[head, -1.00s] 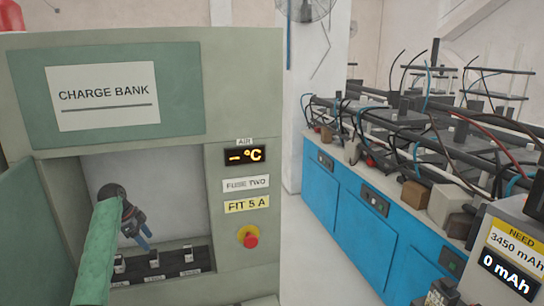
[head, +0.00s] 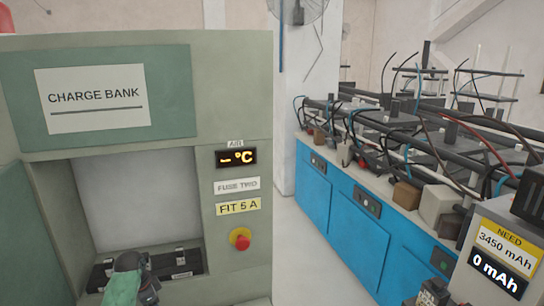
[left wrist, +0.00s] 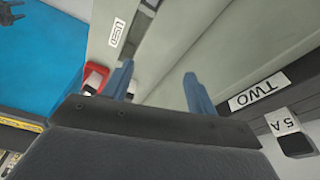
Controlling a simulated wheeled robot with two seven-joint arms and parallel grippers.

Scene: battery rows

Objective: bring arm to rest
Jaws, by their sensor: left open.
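My left arm (head: 122,290) comes in low at the front of the charge bank (head: 225,80), a green-grey cabinet with an open bay.
The bay floor holds a dark labelled strip with fuse slots (head: 180,262). A red button (head: 240,238) sits on the right panel. A blue bench (head: 345,215) with cables and racks stands at right, beside a display unit reading 0 mAh (head: 497,270). Open floor lies between.

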